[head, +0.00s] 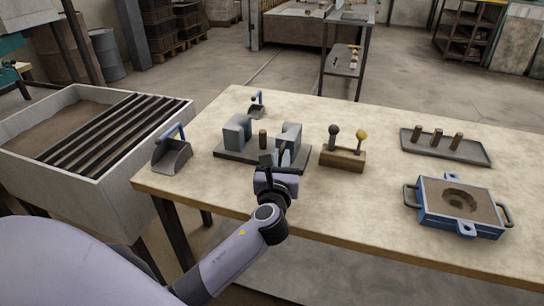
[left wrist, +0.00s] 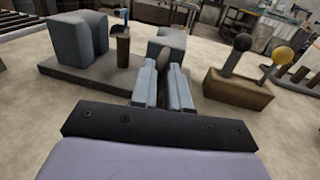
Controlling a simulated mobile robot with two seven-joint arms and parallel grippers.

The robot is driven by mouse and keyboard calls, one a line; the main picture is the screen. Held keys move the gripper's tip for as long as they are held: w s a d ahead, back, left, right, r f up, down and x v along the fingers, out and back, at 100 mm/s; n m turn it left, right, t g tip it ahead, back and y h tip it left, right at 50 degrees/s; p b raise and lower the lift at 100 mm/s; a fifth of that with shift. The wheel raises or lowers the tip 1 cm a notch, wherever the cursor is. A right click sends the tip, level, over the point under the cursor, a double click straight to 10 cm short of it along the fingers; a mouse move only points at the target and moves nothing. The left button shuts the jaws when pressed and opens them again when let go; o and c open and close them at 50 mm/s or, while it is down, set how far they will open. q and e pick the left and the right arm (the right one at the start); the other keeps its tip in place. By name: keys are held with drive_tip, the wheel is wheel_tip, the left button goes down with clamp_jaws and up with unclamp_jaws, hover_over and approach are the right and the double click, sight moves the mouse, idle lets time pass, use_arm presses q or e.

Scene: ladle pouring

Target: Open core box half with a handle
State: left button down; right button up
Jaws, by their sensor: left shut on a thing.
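The core box stands on a dark base plate (head: 232,156) on the table. Its left half (head: 237,130) and right half (head: 291,132) are blue-grey blocks standing apart. A brown core (head: 263,138) stands upright between them; it also shows in the left wrist view (left wrist: 122,48). My left gripper (head: 283,156) is at the near side of the right half (left wrist: 166,43). Its fingers (left wrist: 164,84) are shut on the handle (left wrist: 167,57) of that half, mostly hidden between them. My right gripper is not in view.
A wooden block (head: 342,160) with a dark and a yellow knob stands close to the right. Scoops (head: 172,156) lie left and behind. A tray with three cores (head: 478,157) and a blue moulding flask (head: 428,211) are farther right. The front middle of the table is clear.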

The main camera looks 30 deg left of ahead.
use_arm(q)
drive_tip(key=shift+a, duration=0.15)
drive_tip(key=c, duration=1.2)
unclamp_jaws()
drive_tip(key=shift+s, duration=0.15)
drive_tip(key=v, duration=0.7)
drive_tip(key=shift+f, duration=0.1)
